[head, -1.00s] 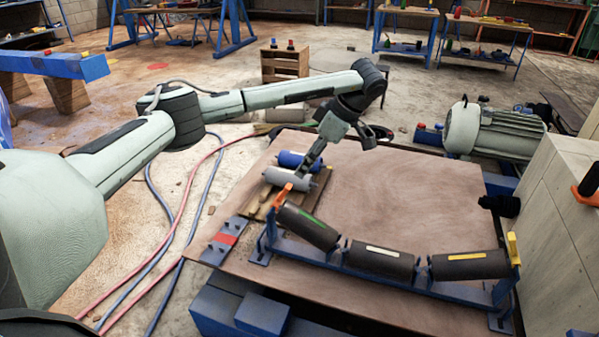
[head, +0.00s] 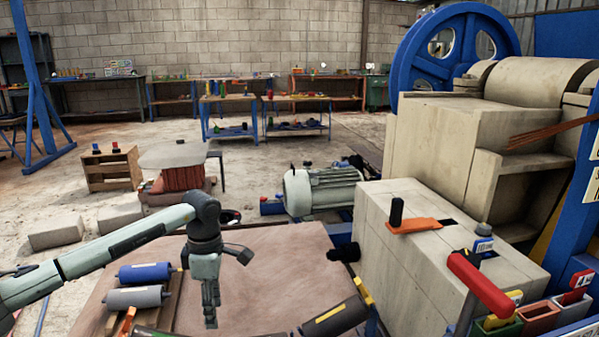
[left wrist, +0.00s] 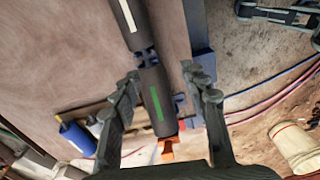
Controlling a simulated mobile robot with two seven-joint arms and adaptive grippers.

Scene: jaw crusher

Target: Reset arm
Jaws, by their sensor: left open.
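My left arm comes in from the left in the head view. Its gripper (head: 209,303) points down over the brown board (head: 270,255), to the right of a blue roller (head: 145,271) and a grey roller (head: 136,297). In the left wrist view the two fingers of the gripper (left wrist: 166,84) are spread apart with nothing held. A dark roller with a green stripe (left wrist: 157,100) shows between them, beyond the fingertips; the distance is hard to tell. An orange piece (left wrist: 167,149) sits at its end. My right gripper is not in view.
A pale block (head: 400,265) stands right of the board, with an orange plate and a red-handled tool (head: 480,284) nearby. The large crusher with a blue wheel (head: 408,60) is behind it. A motor (head: 322,190) stands behind the board. Open floor lies farther back.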

